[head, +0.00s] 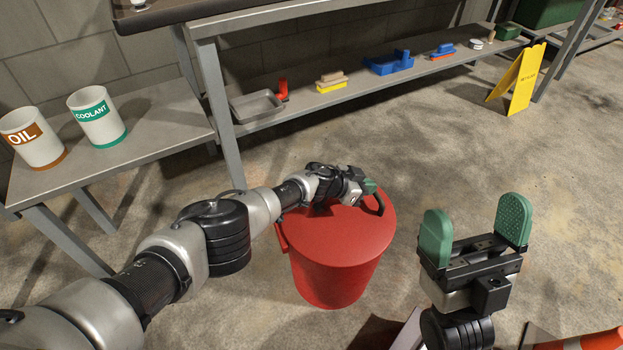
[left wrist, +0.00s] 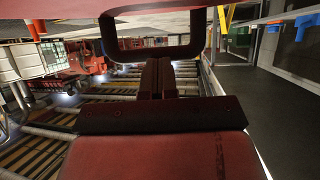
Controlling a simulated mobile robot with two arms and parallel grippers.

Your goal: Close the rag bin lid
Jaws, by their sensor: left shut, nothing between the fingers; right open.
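The red rag bin (head: 335,283) stands on the floor at the middle of the head view. Its red lid (head: 345,238) lies flat across the top, with no gap visible. My left gripper (head: 369,188) is shut and empty, low over the far right part of the lid. A dark loop handle (head: 380,205) shows right beside its fingertips. In the left wrist view a dark loop (left wrist: 107,40) frames the shut fingers (left wrist: 156,78); I cannot tell whether they touch it. My right gripper (head: 475,228) is open and empty, right of the bin.
A grey bench with oil (head: 34,138) and coolant (head: 97,117) containers stands at the left. A low shelf (head: 330,98) behind the bin holds a tray and brushes. A yellow floor sign (head: 522,80) stands back right. An orange cone (head: 590,341) is at the lower right.

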